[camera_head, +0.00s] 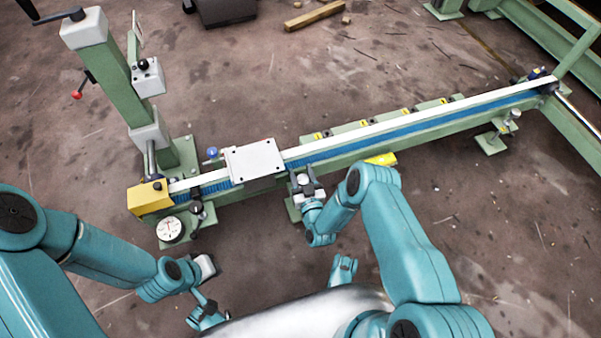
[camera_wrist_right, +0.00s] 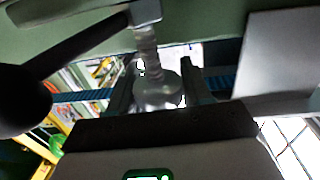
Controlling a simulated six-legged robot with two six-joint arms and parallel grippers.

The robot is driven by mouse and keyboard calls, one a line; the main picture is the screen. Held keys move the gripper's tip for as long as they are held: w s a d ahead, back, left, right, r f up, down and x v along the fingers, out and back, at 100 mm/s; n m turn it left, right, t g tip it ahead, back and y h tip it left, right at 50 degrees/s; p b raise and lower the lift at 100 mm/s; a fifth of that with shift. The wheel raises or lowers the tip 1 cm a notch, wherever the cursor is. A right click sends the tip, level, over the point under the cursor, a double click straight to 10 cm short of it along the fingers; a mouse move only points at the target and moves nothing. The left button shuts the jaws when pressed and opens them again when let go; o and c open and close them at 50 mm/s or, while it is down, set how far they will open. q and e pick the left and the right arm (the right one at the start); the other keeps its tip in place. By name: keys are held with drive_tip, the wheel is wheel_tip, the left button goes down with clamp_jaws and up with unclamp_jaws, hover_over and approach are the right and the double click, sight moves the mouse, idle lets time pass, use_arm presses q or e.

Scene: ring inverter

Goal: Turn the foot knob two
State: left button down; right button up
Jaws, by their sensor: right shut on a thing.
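In the head view my right gripper (camera_head: 306,188) is at the front side of the long green rail, right of the grey carriage plate. In the right wrist view its two dark fingers (camera_wrist_right: 158,85) are shut around a silvery round foot knob (camera_wrist_right: 157,92) with a threaded stem above it. The gripper mostly hides this knob in the head view. My left gripper (camera_head: 206,267) hangs at the lower left, apart from the rail; its finger opening is too small to tell.
The rail (camera_head: 400,125) runs from the yellow end block (camera_head: 149,196) to the upper right. The carriage plate (camera_head: 254,160) sits on it. Another foot (camera_head: 492,138) stands at the far right. A dark lever (camera_wrist_right: 60,75) crosses the wrist view.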

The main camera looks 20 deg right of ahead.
drive_tip(key=m+h, duration=0.2)
drive_tip(key=shift+h, duration=0.4)
drive_tip(key=m+g+h, duration=0.1)
drive_tip(key=h, duration=0.1)
drive_tip(key=shift+d+m+h, duration=0.15)
drive_tip(key=shift+m+h, duration=0.15)
drive_tip(key=shift+h, duration=0.1)
drive_tip(key=m+g+h, duration=0.1)
drive_tip(key=m+h, duration=0.1)
drive_tip(key=h, duration=0.1)
drive_tip(key=shift+d+g, duration=0.25)
drive_tip(key=shift+g, duration=0.15)
drive_tip(key=shift+s+d+m+g+h+b, duration=0.1)
drive_tip(key=shift+d+m+g+h+b, duration=0.1)
drive_tip(key=shift+m+g+h+b, duration=0.85)
drive_tip(key=shift+m+h+p, duration=0.25)
drive_tip(key=shift+h+p, duration=0.1)
drive_tip(key=shift+h, duration=0.1)
drive_tip(key=shift+d+r, duration=0.1)
drive_tip(key=o, duration=1)
drive_tip(key=shift+s, duration=0.1)
